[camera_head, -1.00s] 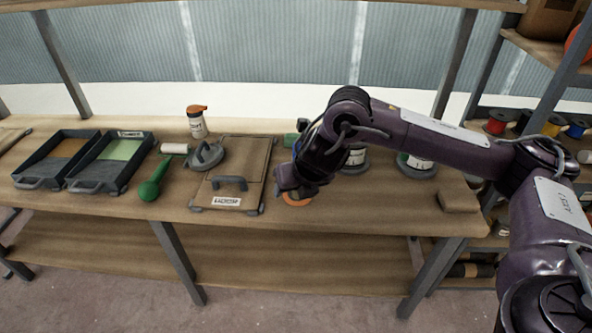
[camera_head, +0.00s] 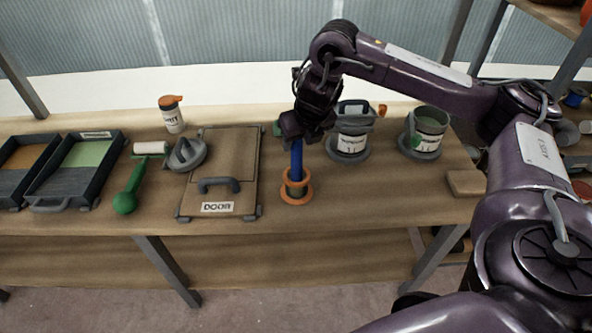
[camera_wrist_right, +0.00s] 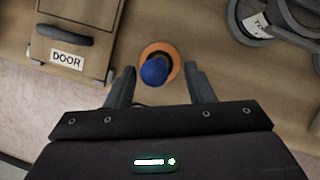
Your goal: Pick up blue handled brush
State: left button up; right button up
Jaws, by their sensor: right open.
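The blue handled brush (camera_head: 296,160) stands upright in an orange ring-shaped holder (camera_head: 296,198) on the workbench. My right gripper (camera_head: 301,135) is above it, near the top of the handle. In the right wrist view the blue handle end (camera_wrist_right: 154,72) shows between the open fingers of my right gripper (camera_wrist_right: 160,88), a little beyond the fingertips' line. The fingers look apart from the handle. The brush's lower end is hidden inside the holder. My left gripper is not in view.
A door panel (camera_head: 228,165) lies just left of the brush. Two labelled pots, one (camera_head: 350,145) and another (camera_head: 428,140), stand to the right. A green handled tool (camera_head: 127,195), two trays (camera_head: 85,150) and a bottle (camera_head: 172,118) are further left. Bench in front of the pots is clear.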

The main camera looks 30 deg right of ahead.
aim_at(296, 146)
jog(key=x, duration=0.3)
jog(key=shift+a+b, duration=0.3)
jog(key=shift+w+d+f, duration=0.1)
jog(key=shift+w+f, duration=0.1)
jog(key=shift+f, duration=0.25)
jog(key=c, duration=0.9)
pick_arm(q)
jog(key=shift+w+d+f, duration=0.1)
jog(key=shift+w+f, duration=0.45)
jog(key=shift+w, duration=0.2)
pick_arm(e)
grip_shut()
jog(key=shift+r, duration=0.1)
